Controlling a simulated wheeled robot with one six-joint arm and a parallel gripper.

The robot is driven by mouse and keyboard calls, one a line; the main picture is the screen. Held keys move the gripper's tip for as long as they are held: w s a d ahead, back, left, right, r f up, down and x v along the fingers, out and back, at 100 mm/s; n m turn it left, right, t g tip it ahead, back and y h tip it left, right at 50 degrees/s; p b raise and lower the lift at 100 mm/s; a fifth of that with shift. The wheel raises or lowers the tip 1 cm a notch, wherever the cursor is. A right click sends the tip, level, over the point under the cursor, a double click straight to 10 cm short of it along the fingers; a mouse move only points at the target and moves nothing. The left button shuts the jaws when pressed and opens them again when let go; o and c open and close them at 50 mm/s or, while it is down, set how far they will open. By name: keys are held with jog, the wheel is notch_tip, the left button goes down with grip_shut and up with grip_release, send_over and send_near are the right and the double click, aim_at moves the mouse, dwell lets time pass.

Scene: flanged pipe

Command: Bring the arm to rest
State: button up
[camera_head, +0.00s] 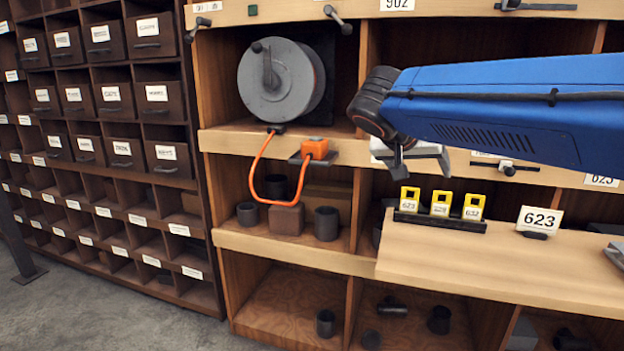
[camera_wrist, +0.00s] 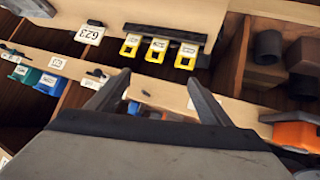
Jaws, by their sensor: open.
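My gripper (camera_head: 415,160) hangs at the end of my blue arm, in front of the shelf unit in the head view. In the wrist view my gripper's two fingers (camera_wrist: 152,92) stand wide apart with nothing between them. It is open and empty. In the head view it is above and a little left of a row of yellow tags (camera_head: 440,204) on a dark holder. The tags also show in the wrist view (camera_wrist: 157,50), beyond the fingertips. The gripper appears apart from the shelf, though its exact distance is hard to tell.
A wooden worktop (camera_head: 480,258) with a 623 sign (camera_head: 538,221) juts out at right. A grey cable reel (camera_head: 282,80) sits in the upper left compartment, its orange cable running to an orange plug (camera_head: 316,148). Dark pipe parts (camera_head: 327,223) stand in lower compartments.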

jog(key=s+d+f+n+g+y, duration=0.1)
jog(key=s+d+f+n+y, duration=0.15)
jog(key=s+f, duration=0.5)
jog(key=s+d+f+n+g+y, duration=0.1)
jog(key=s+d+f+g, duration=0.1)
jog(key=s+d+f, duration=0.35)
jog(key=s+a+f+n+y, duration=0.2)
jog(key=s+a+f+y, duration=0.1)
jog(key=s+f, duration=1)
jog(key=shift+s, duration=0.8)
